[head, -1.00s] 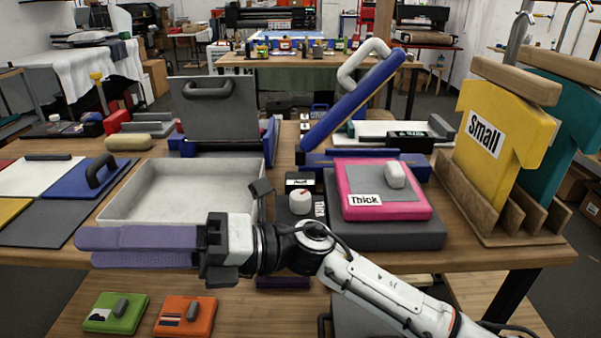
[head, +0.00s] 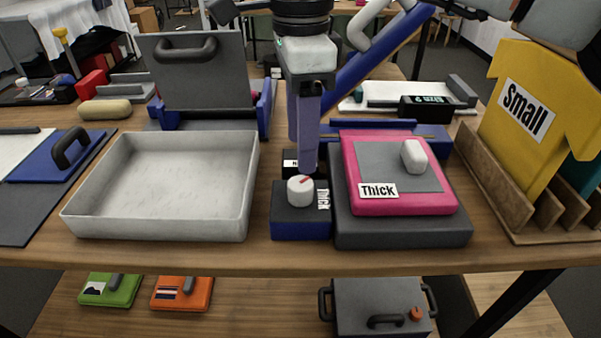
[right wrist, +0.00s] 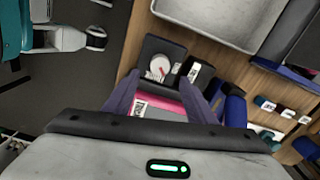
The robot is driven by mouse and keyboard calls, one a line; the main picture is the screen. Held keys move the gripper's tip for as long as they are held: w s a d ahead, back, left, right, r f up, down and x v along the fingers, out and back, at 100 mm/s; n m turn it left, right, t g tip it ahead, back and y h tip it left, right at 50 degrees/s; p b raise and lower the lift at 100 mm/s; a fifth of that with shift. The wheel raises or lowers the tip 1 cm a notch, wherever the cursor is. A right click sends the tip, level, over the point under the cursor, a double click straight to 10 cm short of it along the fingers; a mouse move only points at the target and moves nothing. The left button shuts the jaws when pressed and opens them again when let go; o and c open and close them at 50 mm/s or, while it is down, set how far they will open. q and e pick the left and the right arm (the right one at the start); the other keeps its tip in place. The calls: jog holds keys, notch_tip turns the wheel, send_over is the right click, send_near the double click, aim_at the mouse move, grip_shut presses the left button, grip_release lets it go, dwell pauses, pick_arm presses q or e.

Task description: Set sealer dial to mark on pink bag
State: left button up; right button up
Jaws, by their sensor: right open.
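The sealer dial (head: 300,190) is a white round knob with a red pointer, on top of a small dark blue box (head: 300,228). One label lies right of the knob and reads "Thick"; another label behind it is partly hidden. I cannot tell exactly which mark the pointer meets. The pink bag (head: 448,200) lies flat on a dark grey slab, with a "Thick" label (head: 378,191). My right gripper (head: 307,165) points down just above and behind the knob. In the right wrist view its purple fingers are spread, with the knob (right wrist: 160,65) beyond them. My left gripper is not in view.
A grey tray (head: 75,215) stands left of the dial box. The dark grey slab (head: 400,238) is close on its right. A blue raised sealer arm (head: 375,60) rises behind. A wooden rack with a yellow "Small" shirt shape (head: 510,140) stands at right.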

aim_at(300, 183)
notch_tip(300, 183, down, 8)
jog(key=shift+r, duration=0.1)
jog(key=shift+c, duration=0.4)
jog(key=shift+a, duration=0.1)
jog(key=c, duration=1)
jog(key=shift+o, duration=0.2)
